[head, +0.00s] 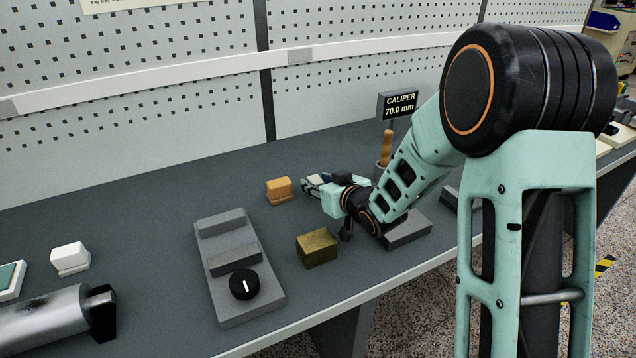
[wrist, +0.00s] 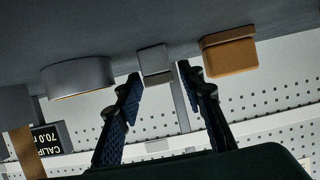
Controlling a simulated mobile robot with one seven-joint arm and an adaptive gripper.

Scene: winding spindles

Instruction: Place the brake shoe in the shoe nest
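My gripper (head: 316,181) is low over the bench near the back, with its two fingers apart. In the wrist view the gripper (wrist: 160,75) has a small grey stepped block (wrist: 155,63) in the gap between its fingertips, with space beside it. An orange block of similar form (wrist: 228,50) is just right of the fingers; it also shows in the head view (head: 280,190). A white block (head: 70,258) stands far left. The pictures do not name the brake shoe. The nest is not marked either; a grey fixture with a black knob (head: 238,270) stands front centre.
A brass block (head: 317,249) stands right of the fixture, and a low grey block (head: 407,229) is under my arm. A wooden handle (head: 386,147) stands by the caliper sign (head: 399,104). A grey round body (wrist: 78,77) is left of the fingers. A metal cylinder (head: 45,318) lies front left.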

